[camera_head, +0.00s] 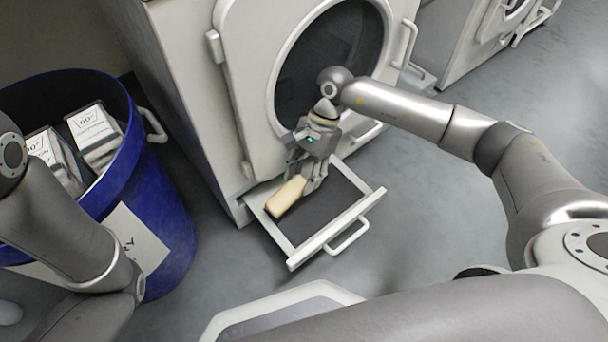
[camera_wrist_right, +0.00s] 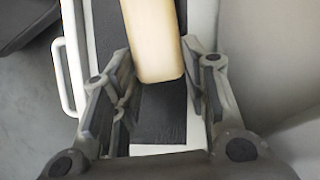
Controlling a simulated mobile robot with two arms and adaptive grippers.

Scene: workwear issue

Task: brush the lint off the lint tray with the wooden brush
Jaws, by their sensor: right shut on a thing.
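The lint tray (camera_head: 336,228) is pulled out of the base of a white dryer. It has a white frame, a front handle and a dark bottom. The wooden brush (camera_head: 286,196) is a pale wooden block over the tray's left part. My right gripper (camera_head: 307,180) is shut on the brush from above. In the right wrist view the brush (camera_wrist_right: 155,40) shows between the fingers, above the dark tray bottom (camera_wrist_right: 160,122). I cannot tell if its bristles touch the tray. I cannot make out separate lint. My left arm shows at the left, but its gripper is out of view.
The dryer (camera_head: 180,70) stands behind the tray, with a round dark door (camera_head: 330,55). A blue bin (camera_head: 165,215) holding several white-and-grey boxes (camera_head: 95,135) stands at the left. Another machine (camera_head: 465,40) is at the back right. Grey floor lies open to the tray's right.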

